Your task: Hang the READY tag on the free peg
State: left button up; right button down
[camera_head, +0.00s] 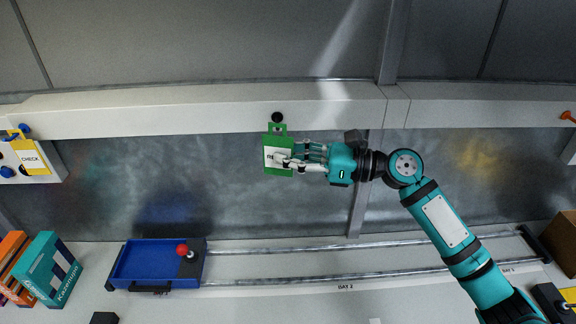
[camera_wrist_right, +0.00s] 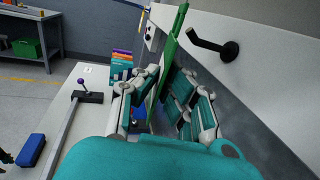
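The green READY tag (camera_head: 270,166) has a white label, partly covered by my fingers, so only its first letters show. My right gripper (camera_head: 284,160) is shut on it, pinching it from the right. The tag is upright, its top just below a bare black peg (camera_head: 277,117) on the white beam. In the right wrist view the tag (camera_wrist_right: 169,55) is seen nearly edge-on between the fingers (camera_wrist_right: 160,98). There the black peg (camera_wrist_right: 212,45) sticks out from the wall to the right of the tag, with a gap between them. My left gripper is not in view.
A yellow CHECK tag (camera_head: 31,157) hangs by blue pegs at the left. An orange peg (camera_head: 567,117) is at the far right. Space around the black peg looks clear.

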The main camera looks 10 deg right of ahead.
jog(key=shift+w+d+f+b, duration=0.1)
jog(key=shift+w+d+b, duration=0.1)
jog(key=shift+w+b, duration=0.45)
jog(key=shift+w+d+f+b, duration=0.15)
jog(key=shift+w+b, duration=0.15)
jog(key=shift+w, duration=0.6)
jog(key=shift+w+r, duration=0.1)
jog(key=shift+w, duration=0.1)
jog(key=shift+w+f, duration=0.25)
jog(key=shift+w, duration=0.05)
jog(key=shift+d+p, duration=0.1)
jog(key=shift+p, duration=0.3)
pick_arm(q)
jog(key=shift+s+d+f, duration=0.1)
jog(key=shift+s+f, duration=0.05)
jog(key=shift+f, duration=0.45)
pick_arm(e)
jog(key=shift+w+f, duration=0.1)
jog(key=shift+f, duration=0.1)
